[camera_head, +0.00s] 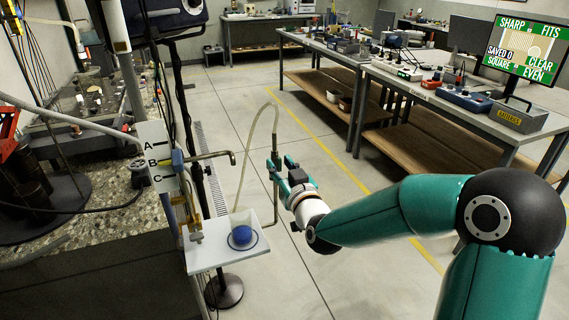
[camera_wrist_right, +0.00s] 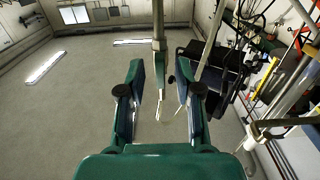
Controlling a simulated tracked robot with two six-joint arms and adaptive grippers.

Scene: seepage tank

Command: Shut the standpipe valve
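A thin vertical standpipe (camera_head: 275,195) rises at the right edge of a small white shelf, with a pale hose (camera_head: 242,150) looping from its top. My right gripper (camera_head: 276,168) is at this pipe's upper part and covers part of it. In the wrist view the right gripper (camera_wrist_right: 160,85) is open, and the pipe (camera_wrist_right: 158,45) shows between its spread fingers. I see no finger closed on it. A blue valve handle (camera_head: 178,160) sits beside the A, B, C label board (camera_head: 155,155), with a bent spout (camera_head: 222,154) to its right. Which handle is the standpipe valve is unclear. My left gripper is out of view.
The white shelf (camera_head: 205,260) carries a clear beaker with something blue (camera_head: 241,234) in it and a small brass fitting (camera_head: 196,232). A gravel-filled tank (camera_head: 105,215) is at the left. Benches (camera_head: 400,85) stand at the right. Floor between is clear.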

